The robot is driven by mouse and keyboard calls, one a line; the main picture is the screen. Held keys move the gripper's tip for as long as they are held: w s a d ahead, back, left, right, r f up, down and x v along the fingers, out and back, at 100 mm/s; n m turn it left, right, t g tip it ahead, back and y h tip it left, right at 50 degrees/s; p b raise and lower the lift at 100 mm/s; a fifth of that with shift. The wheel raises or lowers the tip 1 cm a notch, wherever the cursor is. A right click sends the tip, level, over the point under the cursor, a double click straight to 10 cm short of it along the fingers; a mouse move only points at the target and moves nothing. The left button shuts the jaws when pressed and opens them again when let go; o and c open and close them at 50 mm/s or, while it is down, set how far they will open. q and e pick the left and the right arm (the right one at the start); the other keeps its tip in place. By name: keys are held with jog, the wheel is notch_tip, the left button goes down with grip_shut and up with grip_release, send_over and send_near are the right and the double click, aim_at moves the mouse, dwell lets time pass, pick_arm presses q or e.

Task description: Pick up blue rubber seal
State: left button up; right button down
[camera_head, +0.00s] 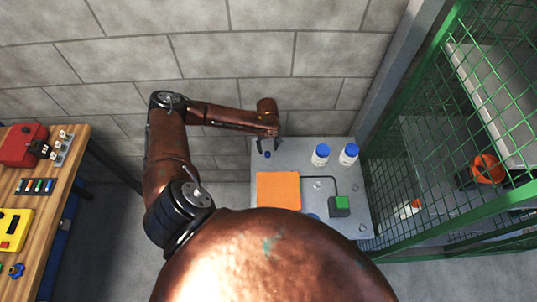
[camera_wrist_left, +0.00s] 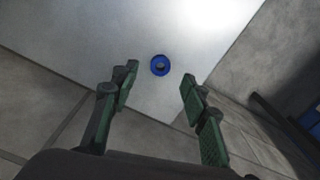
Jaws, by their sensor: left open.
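The blue rubber seal (camera_wrist_left: 160,65) is a small blue ring with a central hole. It lies flat on the bare grey metal tabletop (camera_wrist_left: 165,30), near the table's edge. My left gripper (camera_head: 268,146) hangs above that corner, close to the seal. In the left wrist view my left gripper (camera_wrist_left: 158,88) is open and empty, and the seal shows between and beyond the fingertips. The right gripper is in neither view.
On the table are an orange mat (camera_head: 278,190), two white bottles (camera_head: 319,157) (camera_head: 347,157) with blue caps and a green-topped block (camera_head: 340,205). A grey block wall stands behind. A green mesh cage (camera_head: 500,75) is at right, a cluttered wooden bench (camera_head: 50,209) at left.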

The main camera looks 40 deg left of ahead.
aim_at(267, 153)
pick_arm(q)
notch_tip(267, 153, down, 4)
jog(key=shift+a+f, duration=0.15)
jog(key=shift+f, duration=0.1)
jog(key=c, duration=0.9)
jog(key=shift+o, duration=0.2)
jog(key=shift+r, duration=0.1)
